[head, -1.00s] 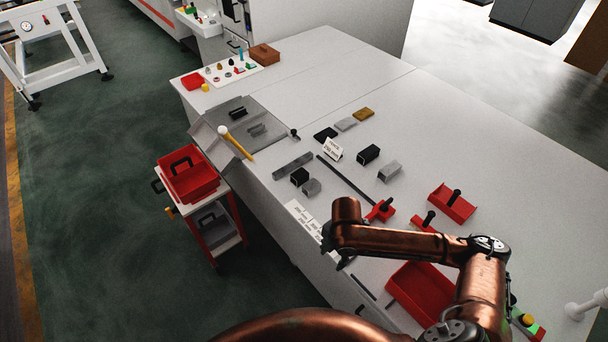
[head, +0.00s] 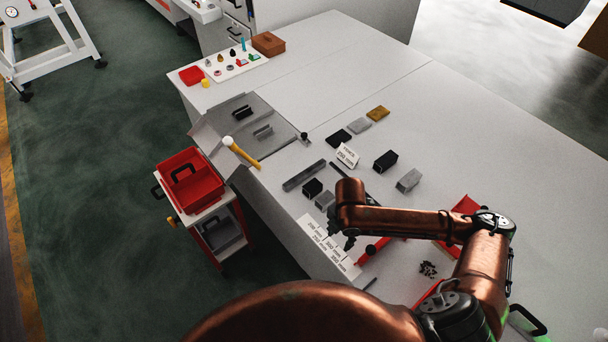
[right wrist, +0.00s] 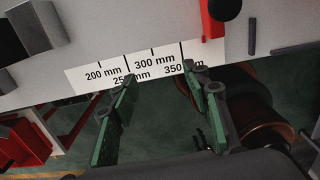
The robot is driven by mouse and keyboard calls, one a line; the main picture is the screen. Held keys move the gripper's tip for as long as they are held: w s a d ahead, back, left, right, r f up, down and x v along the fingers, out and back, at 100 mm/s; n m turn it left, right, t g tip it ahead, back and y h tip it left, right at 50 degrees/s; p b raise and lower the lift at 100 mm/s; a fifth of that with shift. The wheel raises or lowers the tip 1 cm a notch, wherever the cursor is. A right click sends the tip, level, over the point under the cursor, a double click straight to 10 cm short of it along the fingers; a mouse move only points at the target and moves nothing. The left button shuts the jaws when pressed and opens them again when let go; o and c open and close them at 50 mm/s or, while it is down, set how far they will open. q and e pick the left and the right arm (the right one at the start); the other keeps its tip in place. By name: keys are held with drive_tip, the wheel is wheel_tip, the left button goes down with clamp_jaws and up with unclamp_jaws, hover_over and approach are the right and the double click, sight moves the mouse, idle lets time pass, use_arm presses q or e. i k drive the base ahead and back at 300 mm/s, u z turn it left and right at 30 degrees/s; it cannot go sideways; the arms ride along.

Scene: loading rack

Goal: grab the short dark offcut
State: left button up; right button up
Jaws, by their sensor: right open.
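Two black blocks could be the short dark offcut. One (head: 312,187) lies near the table's front edge beside a grey block (head: 325,201). The other (head: 385,161) lies farther back, and I cannot tell which is meant. My right gripper (head: 340,241) is over the front edge by the white length scale (head: 318,234), to the lower right of the nearer black block and apart from it. In the right wrist view its green-padded fingers (right wrist: 160,100) are open and empty, in front of the scale (right wrist: 85,78). Blocks show there at the upper left. My left gripper is not in view.
A long grey bar (head: 304,175) and a small sign (head: 347,155) lie near the blocks. A red fixture with a black knob (head: 371,250) stands close to my right gripper. A hammer (head: 243,153) lies to the left. A red bin (head: 192,184) sits on a cart.

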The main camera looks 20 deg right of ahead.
sight(310, 189)
drive_tip(key=i, duration=0.9)
